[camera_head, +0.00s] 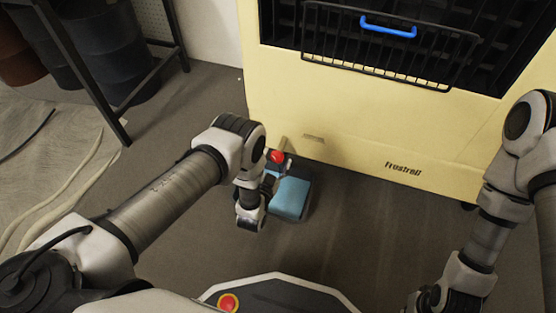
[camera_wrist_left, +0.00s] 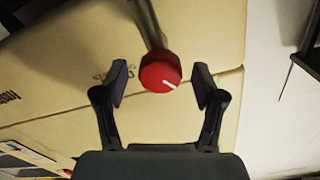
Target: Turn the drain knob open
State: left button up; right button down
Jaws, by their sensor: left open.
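The red drain knob (camera_head: 277,156) is low at the front of the pale yellow cabinet (camera_head: 350,160). In the left wrist view the knob (camera_wrist_left: 160,73) is round with a short white line slanting toward the lower right, at the end of a grey pipe (camera_wrist_left: 147,22). My left gripper (camera_wrist_left: 160,82) is open, with one finger on each side of the knob and a visible gap to each. In the head view my left gripper (camera_head: 279,166) is at the knob, partly hidden by its own wrist. My right arm reaches the bottom right edge; its fingers do not show.
A light blue container (camera_head: 290,197) is on the floor below the knob. A black wire rack (camera_head: 390,45) with a blue handle (camera_head: 388,27) is at the cabinet's upper front. A dark metal frame (camera_head: 88,75) and barrels stand at left. Floor right of the container is clear.

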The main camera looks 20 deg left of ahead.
pick_arm(q)
jog(key=shift+w, duration=0.5)
jog(key=shift+c, duration=0.4)
jog(key=c, duration=1.1)
jog(key=shift+r+n, duration=0.1)
jog(key=shift+n, duration=0.3)
jog(key=shift+n+p, duration=0.55)
jog(key=shift+n, duration=0.05)
jog(key=n+p, duration=0.1)
jog(key=n, duration=0.2)
jog(key=shift+r, duration=0.1)
jog(key=n+p, duration=0.2)
jog(key=n, duration=0.4)
jog(key=shift+a, duration=0.15)
